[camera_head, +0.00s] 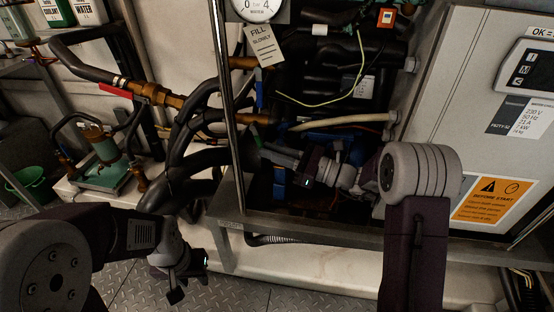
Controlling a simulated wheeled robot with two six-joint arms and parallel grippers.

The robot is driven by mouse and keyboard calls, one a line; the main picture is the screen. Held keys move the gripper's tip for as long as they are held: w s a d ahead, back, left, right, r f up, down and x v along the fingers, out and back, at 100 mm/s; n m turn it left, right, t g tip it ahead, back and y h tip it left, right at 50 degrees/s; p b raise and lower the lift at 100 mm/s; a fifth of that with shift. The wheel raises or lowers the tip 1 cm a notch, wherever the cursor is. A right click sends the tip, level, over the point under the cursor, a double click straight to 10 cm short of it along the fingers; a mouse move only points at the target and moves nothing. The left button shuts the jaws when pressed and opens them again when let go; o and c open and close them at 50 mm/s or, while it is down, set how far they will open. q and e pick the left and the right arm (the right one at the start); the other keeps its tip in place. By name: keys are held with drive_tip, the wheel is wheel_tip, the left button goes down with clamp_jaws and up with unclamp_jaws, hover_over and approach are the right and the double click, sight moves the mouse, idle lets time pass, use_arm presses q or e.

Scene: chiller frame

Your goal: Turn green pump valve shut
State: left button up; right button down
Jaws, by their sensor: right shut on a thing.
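A small green handle (256,135) shows among the dark pipes, left of the frame's centre; I take it for the green pump valve. My right arm reaches in from the lower right, over the frame's front rail. Its gripper (270,152) is at this green handle and shut on it. The jaws and dark pipes hide most of the valve body, so its exact angle is unclear. My left gripper (184,279) hangs low over the floor at the lower left, away from the valve. Its dark fingers are small and shaded, so their opening is unclear.
A blue lever (259,88) stands just above the green handle. A red lever (115,91) sits on brass fittings at the left. The frame's front rail (320,228) and upright post (229,100) border the work area. A grey control cabinet (465,105) stands at right.

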drive_tip(key=shift+w+a+f+t+y+b, duration=0.1)
drive_tip(key=shift+a+f+t+y+b, duration=0.25)
drive_tip(key=shift+a+y+b, duration=0.3)
drive_tip(key=shift+d, duration=0.1)
drive_tip(key=c, duration=1.4)
unclamp_jaws()
drive_tip(key=shift+w, duration=0.1)
drive_tip(key=shift+c, duration=0.2)
